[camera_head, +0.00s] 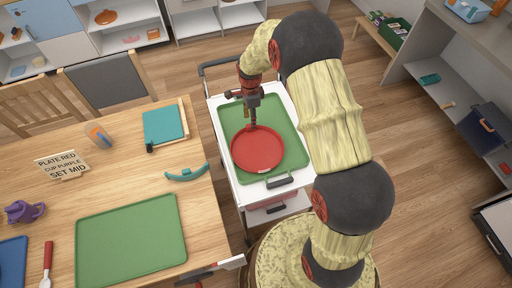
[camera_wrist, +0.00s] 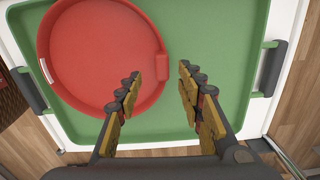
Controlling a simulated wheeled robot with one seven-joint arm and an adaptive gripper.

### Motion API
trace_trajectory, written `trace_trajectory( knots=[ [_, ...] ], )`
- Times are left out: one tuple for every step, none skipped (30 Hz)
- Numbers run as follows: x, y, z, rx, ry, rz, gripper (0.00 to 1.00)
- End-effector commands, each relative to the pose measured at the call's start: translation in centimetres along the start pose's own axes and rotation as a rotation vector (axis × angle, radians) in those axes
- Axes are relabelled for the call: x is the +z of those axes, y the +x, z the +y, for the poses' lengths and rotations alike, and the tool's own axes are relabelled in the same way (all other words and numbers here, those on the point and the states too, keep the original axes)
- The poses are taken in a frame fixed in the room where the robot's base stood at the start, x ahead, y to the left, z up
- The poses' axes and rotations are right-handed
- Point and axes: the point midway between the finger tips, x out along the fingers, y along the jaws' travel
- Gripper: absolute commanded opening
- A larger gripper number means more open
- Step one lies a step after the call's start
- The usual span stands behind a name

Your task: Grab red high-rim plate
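The red high-rim plate (camera_head: 258,150) lies on a green tray (camera_head: 288,122) on top of a white cart. In the wrist view the plate (camera_wrist: 95,50) fills the upper left, with a small tab (camera_wrist: 163,68) on its right rim. My gripper (camera_head: 252,122) is above the plate's far edge in the head view. In the wrist view my gripper (camera_wrist: 160,84) is open, with one finger over the plate and the other over bare green tray, the rim tab between them. I cannot tell the exact height of the fingertips above the rim.
The white cart (camera_head: 222,150) has a dark handle at its far end. Shelves stand at the right.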

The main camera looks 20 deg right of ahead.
Motion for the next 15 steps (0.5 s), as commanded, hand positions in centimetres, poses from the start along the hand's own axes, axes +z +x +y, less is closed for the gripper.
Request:
trace_trajectory(
  knots=[
    [0.0, 0.6, 0.0, 0.0, -0.001, 0.0, 0.38],
    [0.0, 0.7, 0.0, 0.0, -0.001, 0.0, 0.38],
    [0.0, 0.9, -0.1, -0.001, -0.001, 0.0, 0.38],
    [0.1, 1.1, -0.1, -0.001, -0.001, 0.0, 0.38],
    [0.1, 1.4, -0.1, 0.0, -0.001, 0.0, 0.38],
    [0.1, 1.8, -0.1, 0.0, -0.001, 0.0, 0.38],
    [0.1, 2.2, -0.2, 0.0, -0.001, 0.0, 0.38],
    [0.1, 2.7, -0.2, 0.001, -0.001, 0.0, 0.38],
    [0.2, 3.3, -0.2, 0.001, -0.001, 0.0, 0.38],
    [0.2, 3.8, -0.3, 0.001, -0.001, 0.0, 0.38],
    [0.2, 4.3, -0.3, 0.001, -0.001, 0.0, 0.38],
    [0.2, 4.8, -0.3, 0.002, -0.001, 0.0, 0.38],
    [0.2, 5.2, -0.3, 0.001, -0.001, 0.0, 0.38],
    [0.2, 5.5, -0.3, 0.001, -0.001, 0.0, 0.38],
    [0.2, 5.7, -0.3, 0.0, -0.001, 0.0, 0.38]
  ],
)
